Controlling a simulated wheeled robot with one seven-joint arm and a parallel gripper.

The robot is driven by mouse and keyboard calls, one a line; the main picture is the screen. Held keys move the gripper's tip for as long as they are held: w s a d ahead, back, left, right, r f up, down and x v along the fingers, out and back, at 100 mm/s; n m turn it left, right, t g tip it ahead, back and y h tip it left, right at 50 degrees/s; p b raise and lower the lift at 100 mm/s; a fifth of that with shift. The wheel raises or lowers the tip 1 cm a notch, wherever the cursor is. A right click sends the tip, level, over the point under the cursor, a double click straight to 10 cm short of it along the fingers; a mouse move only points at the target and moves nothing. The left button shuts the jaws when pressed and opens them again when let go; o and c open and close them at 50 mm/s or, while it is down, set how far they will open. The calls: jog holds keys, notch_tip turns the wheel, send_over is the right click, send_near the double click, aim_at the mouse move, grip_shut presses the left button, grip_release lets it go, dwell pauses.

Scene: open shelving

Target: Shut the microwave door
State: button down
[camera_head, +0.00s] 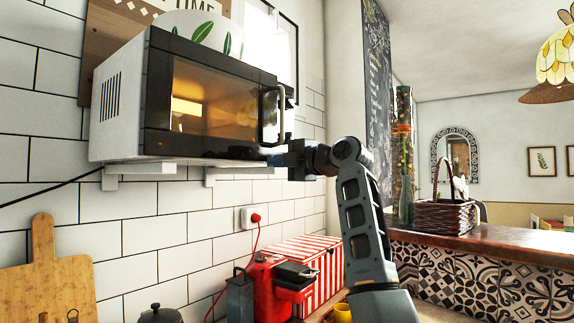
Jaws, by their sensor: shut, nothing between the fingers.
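The microwave (120,110) sits on a wall shelf at upper left, with a white side and a black front. Its door (215,100) has a dark window and a vertical handle (271,115) at the right end. The door lies across the front; I cannot tell whether it is fully flush. An orange light shows through the window. My gripper (275,158) is at the lower right corner of the microwave, just below the handle. It is shut and empty. The fingertips are small and dark here, and I cannot tell whether they touch the door.
A white shelf bracket (222,173) is under the microwave. Below stand a red coffee machine (265,285) and a red-striped box (312,262). A wooden counter (480,240) with a basket (445,216) is at right.

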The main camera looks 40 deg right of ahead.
jog(key=shift+w+a+r, duration=0.1)
jog(key=shift+w, duration=0.5)
jog(key=shift+w+a+r, duration=0.1)
jog(key=shift+w, duration=0.5)
